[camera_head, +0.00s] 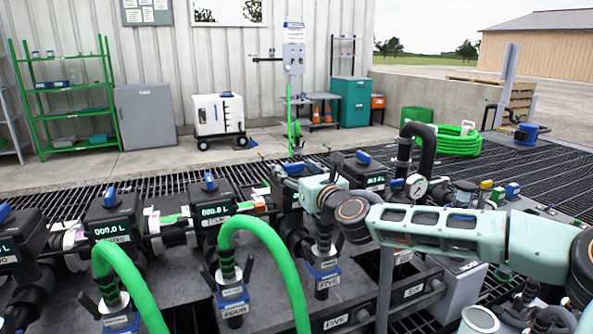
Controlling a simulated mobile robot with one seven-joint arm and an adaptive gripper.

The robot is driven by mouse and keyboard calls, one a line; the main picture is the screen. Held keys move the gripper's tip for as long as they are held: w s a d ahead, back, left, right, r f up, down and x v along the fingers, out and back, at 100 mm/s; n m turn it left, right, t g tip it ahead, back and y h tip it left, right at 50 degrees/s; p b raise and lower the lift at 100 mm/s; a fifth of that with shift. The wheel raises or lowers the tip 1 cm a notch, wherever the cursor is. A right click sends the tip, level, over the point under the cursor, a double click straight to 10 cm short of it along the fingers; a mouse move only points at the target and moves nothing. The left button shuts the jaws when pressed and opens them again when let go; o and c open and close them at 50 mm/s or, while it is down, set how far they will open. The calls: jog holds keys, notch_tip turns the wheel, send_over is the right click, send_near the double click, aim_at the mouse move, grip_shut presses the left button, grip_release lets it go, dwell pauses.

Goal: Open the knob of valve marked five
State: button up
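The blue outlet label reading FIVE (328,283) is on a black coupling with lever arms, right of the one marked FOUR (235,308). No hose shows on its top. Behind and above it, a blue knob-like part (294,168) shows beside my pale green wrist; it appears to be in line with valve five. My gripper (283,184) is at the far left end of my arm, close to this blue part. The fingers are small and dark against the valve body, so contact and opening cannot be told. My wrist hides much of valve five's body.
Neighbouring meters with blue knobs stand left (208,181) and right (364,157). Green hoses (270,240) arch up from the front couplings. A black pipe (425,145) and a pressure gauge (416,186) stand right of my wrist. Open grating lies behind.

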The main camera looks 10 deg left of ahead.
jog(key=v, duration=1.2)
dwell(0.3)
